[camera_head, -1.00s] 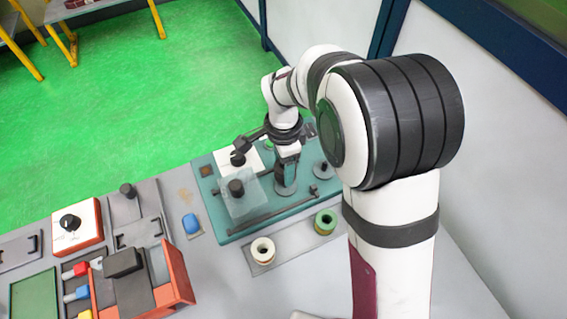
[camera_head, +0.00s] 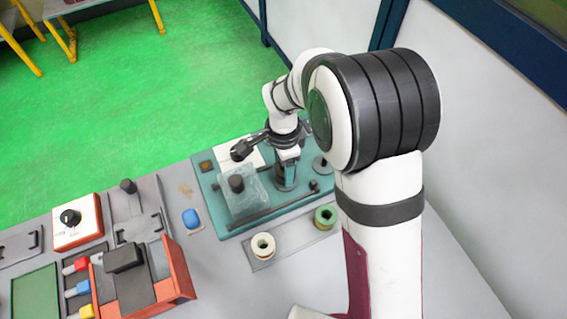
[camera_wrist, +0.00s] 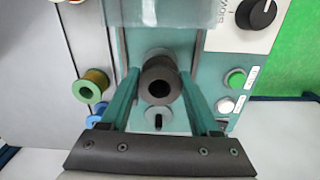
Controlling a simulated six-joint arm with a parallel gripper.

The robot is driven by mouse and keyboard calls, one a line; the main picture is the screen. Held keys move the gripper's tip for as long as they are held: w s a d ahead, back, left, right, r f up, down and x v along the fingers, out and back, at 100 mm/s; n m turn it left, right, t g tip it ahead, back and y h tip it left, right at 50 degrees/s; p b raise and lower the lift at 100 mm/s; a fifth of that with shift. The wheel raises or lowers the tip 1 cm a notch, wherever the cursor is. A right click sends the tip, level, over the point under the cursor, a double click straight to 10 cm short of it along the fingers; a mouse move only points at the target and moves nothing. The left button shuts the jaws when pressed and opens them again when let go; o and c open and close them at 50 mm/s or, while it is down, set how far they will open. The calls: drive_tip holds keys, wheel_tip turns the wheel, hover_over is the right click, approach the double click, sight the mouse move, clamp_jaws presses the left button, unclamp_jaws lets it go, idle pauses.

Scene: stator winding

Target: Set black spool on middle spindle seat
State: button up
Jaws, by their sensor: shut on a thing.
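The black spool (camera_wrist: 162,84), with a dark hole in its end, sits between the two fingers of my gripper (camera_wrist: 159,76) in the wrist view. In the head view my gripper (camera_head: 286,168) points down over the teal base plate (camera_head: 222,222), and the spool is hard to make out there. A grey round part (camera_wrist: 157,53) shows partly behind the spool; the spool hides most of it, so I cannot tell whether they touch. Another grey disc seat (camera_wrist: 158,118) with a dark upright post shows nearer the palm.
A cream spool (camera_head: 262,246) and a green spool (camera_head: 325,216) stand on a grey strip beside the plate. A blue spool (camera_wrist: 97,113) shows in the wrist view. A clear cover (camera_head: 241,205) with a black knob (camera_head: 236,183) stands left of my gripper.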

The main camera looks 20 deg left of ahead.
drive_tip(key=shift+f, duration=0.35)
drive_tip(key=shift+f, duration=0.15)
drive_tip(key=shift+f, duration=0.4)
drive_tip(key=o, duration=1.4)
drive_tip(key=shift+o, duration=0.4)
drive_tip(key=shift+r, duration=3.55)
